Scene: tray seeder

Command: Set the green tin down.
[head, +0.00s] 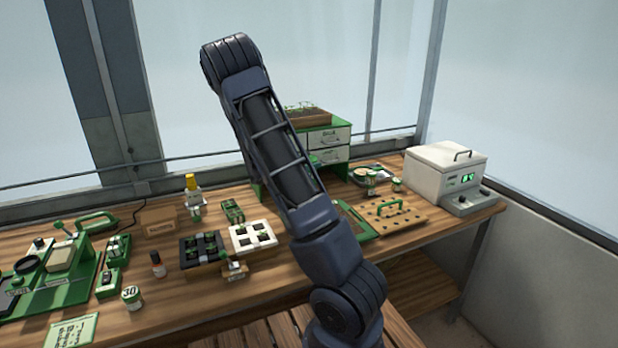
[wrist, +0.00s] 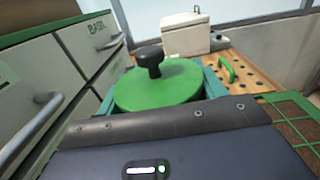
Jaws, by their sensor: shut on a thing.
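The green tin (wrist: 150,90) shows in the wrist view as a round green lid with a black knob on top. My gripper (wrist: 162,80) is shut on it, with a teal finger on each side. The tin looks about upright. Its body is hidden behind my gripper, so I cannot tell whether its base touches the bench. In the head view my arm hides both the gripper and the tin.
A drawer cabinet (wrist: 85,50) stands close on the left in the wrist view. A holed wooden board (head: 395,216) with a green handle lies to the right. A white box (head: 437,180) stands behind it. A green-framed mesh tray (wrist: 300,125) is close at right.

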